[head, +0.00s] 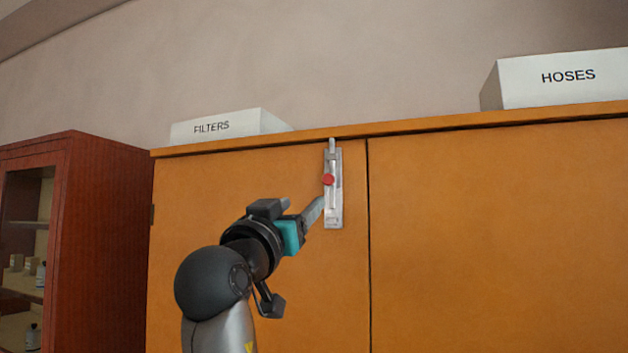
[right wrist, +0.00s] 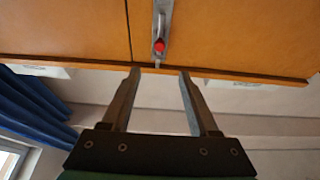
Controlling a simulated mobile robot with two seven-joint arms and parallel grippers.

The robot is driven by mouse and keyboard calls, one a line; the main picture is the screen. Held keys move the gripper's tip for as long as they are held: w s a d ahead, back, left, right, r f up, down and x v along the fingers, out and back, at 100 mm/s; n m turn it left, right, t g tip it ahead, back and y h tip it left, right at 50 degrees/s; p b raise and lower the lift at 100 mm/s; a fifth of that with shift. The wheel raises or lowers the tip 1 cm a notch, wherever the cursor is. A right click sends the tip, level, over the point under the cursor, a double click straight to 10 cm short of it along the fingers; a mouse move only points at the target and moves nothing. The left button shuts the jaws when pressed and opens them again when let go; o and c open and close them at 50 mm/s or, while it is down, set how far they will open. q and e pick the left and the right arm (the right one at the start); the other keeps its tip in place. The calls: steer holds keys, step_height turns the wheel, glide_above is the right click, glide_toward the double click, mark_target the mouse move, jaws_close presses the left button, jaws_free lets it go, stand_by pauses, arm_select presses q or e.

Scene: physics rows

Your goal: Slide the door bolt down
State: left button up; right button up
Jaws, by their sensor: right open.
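The door bolt (head: 334,208) is a metal plate with a sliding rod, mounted upright on the orange cabinet's left door near its right edge. Its red knob (head: 327,180) sits about mid-plate, and the rod's upper end reaches the cabinet's top edge. In the right wrist view the bolt (right wrist: 165,15) and red knob (right wrist: 159,46) appear upside down, beyond the fingertips. My right gripper (head: 316,208) is just left of and below the knob in the head view. It is open and empty in the right wrist view (right wrist: 160,73), its fingers apart from the knob. My left gripper is out of view.
The orange cabinet (head: 480,230) fills the front. A FILTERS box (head: 225,126) and a HOSES box (head: 565,78) stand on top. A dark red cabinet (head: 105,230) with a glass door stands at left. A blue curtain (right wrist: 35,105) shows in the wrist view.

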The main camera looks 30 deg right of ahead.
mark_target(328, 180)
steer(key=p+x, duration=0.5)
steer(key=x, duration=0.8)
steer(key=shift+d+r, duration=0.15)
steer(key=shift+r, duration=0.05)
steer(key=shift+p+x, duration=0.5)
steer(key=shift+x, duration=0.35)
steer(key=shift+f, duration=0.1)
steer(key=shift+c, duration=0.3)
jaws_close()
